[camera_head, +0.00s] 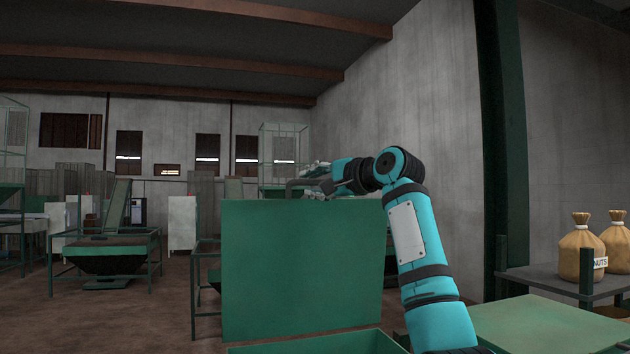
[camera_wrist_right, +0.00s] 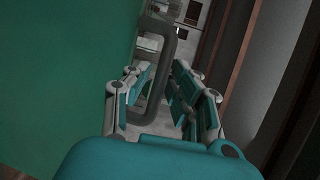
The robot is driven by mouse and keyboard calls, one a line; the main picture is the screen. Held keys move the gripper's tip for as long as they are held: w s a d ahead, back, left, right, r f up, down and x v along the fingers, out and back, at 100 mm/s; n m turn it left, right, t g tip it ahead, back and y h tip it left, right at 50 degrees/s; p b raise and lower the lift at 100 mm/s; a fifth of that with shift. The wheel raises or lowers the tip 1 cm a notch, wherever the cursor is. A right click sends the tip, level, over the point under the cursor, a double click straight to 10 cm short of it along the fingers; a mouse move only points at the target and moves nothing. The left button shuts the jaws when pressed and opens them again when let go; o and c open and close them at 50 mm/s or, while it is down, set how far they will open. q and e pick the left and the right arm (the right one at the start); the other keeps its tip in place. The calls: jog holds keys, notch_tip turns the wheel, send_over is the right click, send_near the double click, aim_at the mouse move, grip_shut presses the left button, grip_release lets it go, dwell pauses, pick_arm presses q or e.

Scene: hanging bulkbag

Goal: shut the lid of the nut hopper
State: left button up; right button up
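The green lid (camera_head: 300,265) of the nut hopper (camera_head: 315,343) stands upright, its broad face towards me. In the right wrist view the lid (camera_wrist_right: 60,80) fills the left side, with a grey bar handle (camera_wrist_right: 165,75) standing out from it. My right arm reaches over the lid's right top corner. My right gripper (camera_head: 312,182) is just above the lid's top edge, partly hidden and small there. In the right wrist view the right gripper (camera_wrist_right: 172,95) has its fingers apart, with the handle between them; I cannot tell whether they touch it. My left gripper is out of view.
At right, a shelf (camera_head: 560,279) holds tan nut sacks (camera_head: 581,250) beside a green post (camera_head: 503,150). A pale green surface (camera_head: 540,325) lies low at right. Another green hopper (camera_head: 105,258) stands farther back at left, with open floor before it.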

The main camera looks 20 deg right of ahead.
grip_shut()
